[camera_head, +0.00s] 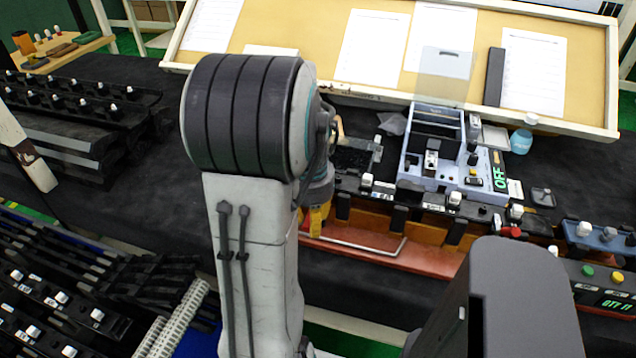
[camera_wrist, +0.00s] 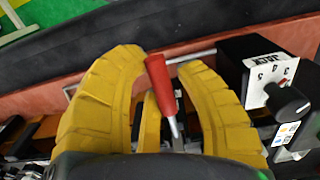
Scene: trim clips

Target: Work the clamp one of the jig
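In the wrist view a red clamp handle (camera_wrist: 161,82) on a thin silver shaft stands between the yellow fingers of my gripper (camera_wrist: 162,66). The fingers curve around it with narrow gaps visible, so the gripper looks open; I cannot tell whether any finger touches the handle. The clamp's base is hidden behind the gripper. In the head view my yellow gripper (camera_head: 318,218) shows only partly beside my arm, at the front edge of the bench, and the red handle is hidden there. I cannot tell which clamp this is.
A black box labelled "JACK" with a knob (camera_wrist: 288,102) stands close right of the gripper. In the head view, a blue-grey fixture (camera_head: 412,166) with an "OFF" label stands right of the gripper, a blue bottle (camera_head: 521,141) beyond it. A tilted paper board (camera_head: 400,88) borders the back.

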